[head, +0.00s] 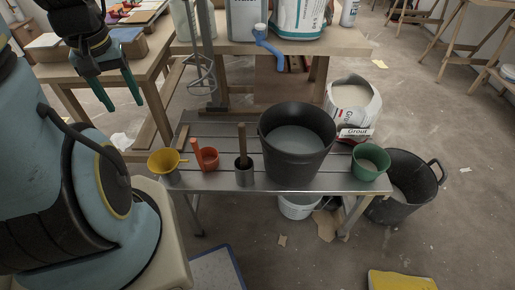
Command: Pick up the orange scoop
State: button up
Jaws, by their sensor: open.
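The orange scoop (208,159) rests on the slatted grey bench, with its handle (196,149) pointing up and to the left.
A metal mixing paddle (202,80) stands behind. A wooden table (340,42) holds bags and tubs.

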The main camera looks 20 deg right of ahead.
aim_at(207, 157)
jog(key=k+l+z, duration=0.1)
jog(key=z, duration=0.75)
jog(key=j+z, duration=0.15)
jog(key=z, duration=0.35)
jog(key=j+u, duration=0.3)
jog(key=i+j+u, duration=0.15)
jog(key=j+u, duration=0.15)
jog(key=j, duration=0.2)
jog(key=i+j+u, duration=0.15)
jog(key=j+u, duration=0.15)
jog(key=i+j+u, duration=0.2)
jog(key=j+u, duration=0.15)
jog(key=j, duration=0.1)
